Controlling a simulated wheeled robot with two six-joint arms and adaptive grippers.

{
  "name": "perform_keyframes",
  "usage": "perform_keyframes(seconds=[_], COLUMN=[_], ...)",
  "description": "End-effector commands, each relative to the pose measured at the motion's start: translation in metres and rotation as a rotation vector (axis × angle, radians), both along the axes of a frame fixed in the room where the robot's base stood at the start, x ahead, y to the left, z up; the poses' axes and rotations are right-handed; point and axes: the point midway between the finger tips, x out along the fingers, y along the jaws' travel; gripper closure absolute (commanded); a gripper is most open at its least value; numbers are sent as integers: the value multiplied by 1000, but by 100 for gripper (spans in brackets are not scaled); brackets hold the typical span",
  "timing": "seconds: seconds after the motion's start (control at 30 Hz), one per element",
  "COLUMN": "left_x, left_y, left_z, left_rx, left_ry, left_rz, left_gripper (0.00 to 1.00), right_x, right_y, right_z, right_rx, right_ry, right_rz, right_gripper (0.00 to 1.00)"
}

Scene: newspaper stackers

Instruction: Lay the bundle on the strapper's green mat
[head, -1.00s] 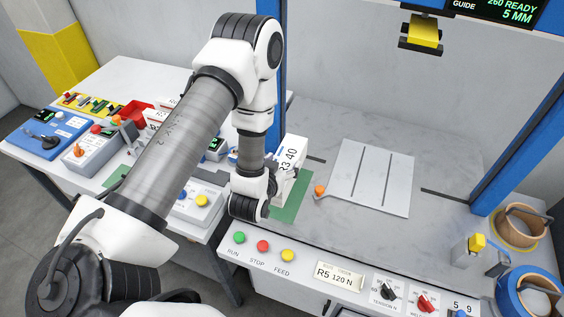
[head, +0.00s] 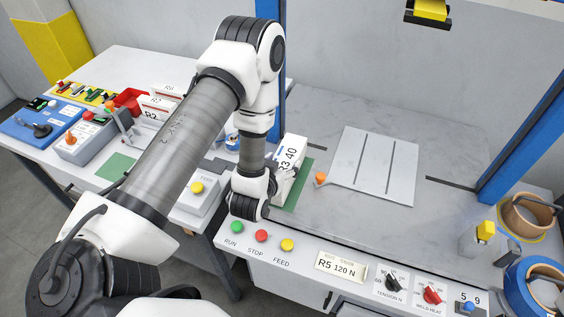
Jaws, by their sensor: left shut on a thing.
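The white bundle marked "R3 40" (head: 291,158) is at the left part of the strapper's green mat (head: 298,193), beside the blue upright. My left gripper (head: 272,187) comes down at the bundle's near left side and is shut on it. My wrist hides most of the fingers. The bundle covers part of the mat, and I cannot tell whether its underside touches the mat. My right gripper is not in view.
Right of the mat are an orange knob (head: 320,178) and a grey slotted plate (head: 375,168). The strapper's front panel (head: 340,265) carries buttons and dials. Strap rolls (head: 530,215) stand at the right. Another bundle (head: 151,116) marked "R2" is on the left table.

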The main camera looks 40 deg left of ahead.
Motion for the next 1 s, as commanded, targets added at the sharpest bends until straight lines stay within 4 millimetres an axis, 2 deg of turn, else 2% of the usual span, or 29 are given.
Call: perform_keyframes(seconds=[0.6, 0.63, 0.67, 0.7, 1.0], left_x=[1, 1, 1, 1, -1], left_y=[0, 0, 0, 0, 0], left_z=[-10, -9, -9, -9, -11], left_rx=[1, 1, 1, 1, -1], left_ry=[-5, -5, -4, -4, 4], left_rz=[0, 0, 0, 0, 0], left_gripper=[99, 19, 8, 0, 0], right_x=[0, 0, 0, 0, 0], right_y=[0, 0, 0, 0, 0], right_z=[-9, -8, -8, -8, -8], right_rx=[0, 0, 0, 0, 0], right_ry=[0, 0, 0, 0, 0], right_rz=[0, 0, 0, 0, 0], right_gripper=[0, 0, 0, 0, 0])
